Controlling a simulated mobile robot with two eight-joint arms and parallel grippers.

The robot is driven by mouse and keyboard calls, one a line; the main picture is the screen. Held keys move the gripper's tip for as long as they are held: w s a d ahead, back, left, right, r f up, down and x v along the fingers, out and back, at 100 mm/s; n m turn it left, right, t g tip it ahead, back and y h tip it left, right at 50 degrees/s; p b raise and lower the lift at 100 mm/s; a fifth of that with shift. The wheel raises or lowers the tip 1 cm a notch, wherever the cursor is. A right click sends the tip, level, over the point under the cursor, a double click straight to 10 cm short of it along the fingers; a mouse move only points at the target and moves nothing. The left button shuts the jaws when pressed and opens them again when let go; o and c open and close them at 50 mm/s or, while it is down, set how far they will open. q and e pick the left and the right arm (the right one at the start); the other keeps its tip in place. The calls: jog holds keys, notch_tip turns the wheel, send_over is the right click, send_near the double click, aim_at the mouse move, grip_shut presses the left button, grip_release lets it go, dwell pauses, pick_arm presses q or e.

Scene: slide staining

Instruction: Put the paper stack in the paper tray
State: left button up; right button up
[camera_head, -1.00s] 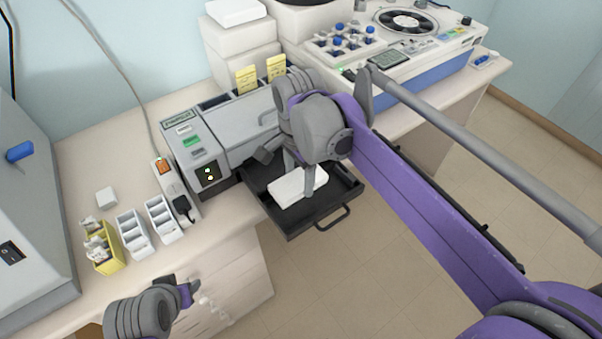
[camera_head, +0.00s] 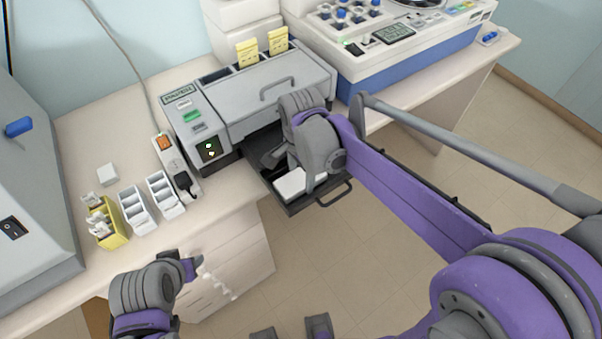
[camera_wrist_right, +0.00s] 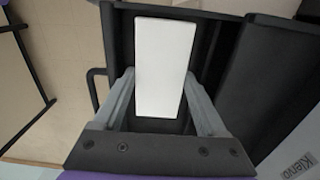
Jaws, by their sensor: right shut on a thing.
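The white paper stack (camera_head: 291,183) is at the open black paper tray (camera_head: 303,208), which sticks out from the front of the grey printer-like machine (camera_head: 265,95). My right gripper (camera_head: 291,172) reaches down over the tray with the stack between its fingers. In the right wrist view the stack (camera_wrist_right: 165,60) lies between the two grey fingers, over the dark tray (camera_wrist_right: 120,50). I cannot tell whether the stack touches the tray floor. My left gripper (camera_head: 190,268) is low at the left, apart from the tray; its jaws do not show clearly.
White slotted racks (camera_head: 136,210) and a yellow holder (camera_head: 106,225) stand on the counter at left. A power strip (camera_head: 175,165) is beside the machine. A white and blue instrument (camera_head: 415,50) stands at the back right. The floor before the tray is clear.

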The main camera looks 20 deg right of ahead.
aim_at(301, 177)
jog(key=shift+f, duration=0.1)
jog(key=o, duration=1.4)
jog(key=shift+c, duration=0.2)
jog(key=shift+r, duration=0.2)
notch_tip(301, 177, up, 11)
jog(key=s+d+f+n+t, duration=0.2)
jog(key=s+d+f+n, duration=0.1)
jog(key=s+f+n, duration=0.3)
jog(key=s+d+f+n+t, duration=0.3)
jog(key=s+f+n, duration=0.2)
jog(key=s+n, duration=0.2)
jog(key=shift+s+d+f+n+t+p, duration=0.2)
jog(key=shift+f+n+t+p, duration=0.15)
jog(key=shift+n+p, duration=0.15)
